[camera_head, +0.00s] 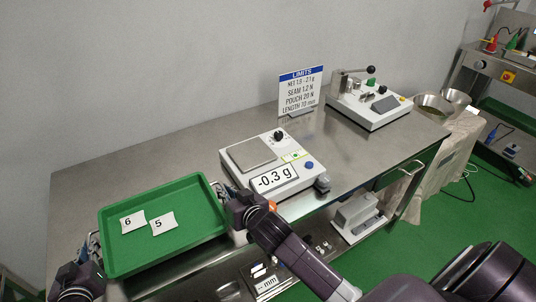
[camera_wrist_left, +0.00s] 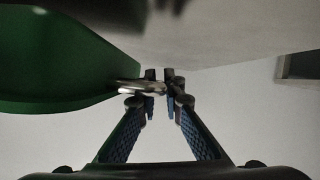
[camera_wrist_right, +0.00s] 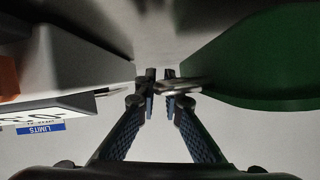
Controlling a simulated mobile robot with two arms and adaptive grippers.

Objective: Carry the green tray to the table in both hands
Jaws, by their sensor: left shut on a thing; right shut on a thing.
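The green tray (camera_head: 190,210) is at the left end of the steel table and looks level. Two white cards marked 6 (camera_head: 132,222) and 5 (camera_head: 163,224) lie in it. My left gripper (camera_head: 95,243) is at the tray's left end, shut on a metal handle (camera_wrist_left: 140,87). My right gripper (camera_head: 222,191) is at the right end, shut on the other handle (camera_wrist_right: 178,85). The green tray wall also shows in the left wrist view (camera_wrist_left: 60,70) and right wrist view (camera_wrist_right: 255,65). I cannot tell whether the tray touches the tabletop.
The steel table (camera_head: 180,165) is clear behind the tray. A scale reading -0.3 g (camera_head: 273,178) stands close to my right gripper. A LIMITS sign (camera_head: 301,90) and a lever device (camera_head: 368,103) stand further right. A lower shelf holds a grey device (camera_head: 357,214).

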